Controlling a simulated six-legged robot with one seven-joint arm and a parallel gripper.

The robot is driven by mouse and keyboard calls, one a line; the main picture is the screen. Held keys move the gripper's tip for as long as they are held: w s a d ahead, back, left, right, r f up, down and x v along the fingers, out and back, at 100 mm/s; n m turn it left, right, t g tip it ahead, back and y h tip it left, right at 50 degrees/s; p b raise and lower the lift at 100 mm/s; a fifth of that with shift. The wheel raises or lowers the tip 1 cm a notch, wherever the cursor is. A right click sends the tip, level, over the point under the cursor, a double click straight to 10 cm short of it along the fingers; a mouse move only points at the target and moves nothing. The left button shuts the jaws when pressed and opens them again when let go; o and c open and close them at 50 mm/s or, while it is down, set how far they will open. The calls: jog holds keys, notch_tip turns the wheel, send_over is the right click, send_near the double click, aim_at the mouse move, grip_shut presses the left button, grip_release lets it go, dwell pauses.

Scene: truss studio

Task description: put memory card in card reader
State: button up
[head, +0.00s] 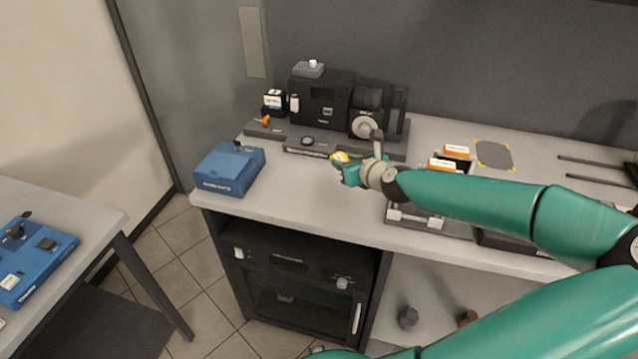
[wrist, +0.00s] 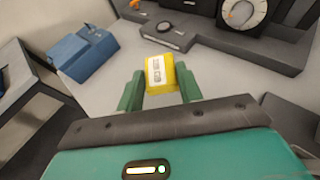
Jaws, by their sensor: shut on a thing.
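My gripper (head: 346,169) is shut on a yellow card-like block with a white label (head: 340,157), which I take as the memory card. In the wrist view the same yellow block (wrist: 172,76) sits between the green fingertips of my gripper (wrist: 160,90), held above the grey bench top. The card reader is not clearly identifiable. A black camera-like machine (head: 325,97) with a large dial stands at the back of the bench, behind my gripper. A low black strip with a round knob (head: 307,141) lies in front of it, apart from the yellow block.
A blue box (head: 229,169) stands on the bench's left corner. A dark tray with orange-and-white packs (head: 443,163) is right of my gripper, partly behind my arm. A yellow-cornered grey mat (head: 494,155) lies farther right. Another blue unit (head: 35,262) rests on the left table.

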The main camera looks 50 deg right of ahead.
aim_at(343, 197)
notch_tip(343, 197, down, 10)
jog(key=shift+w+a+r, duration=0.1)
jog(key=shift+a, duration=0.05)
dwell(0.3)
jog(key=shift+f, duration=0.2)
jog(key=o, duration=1)
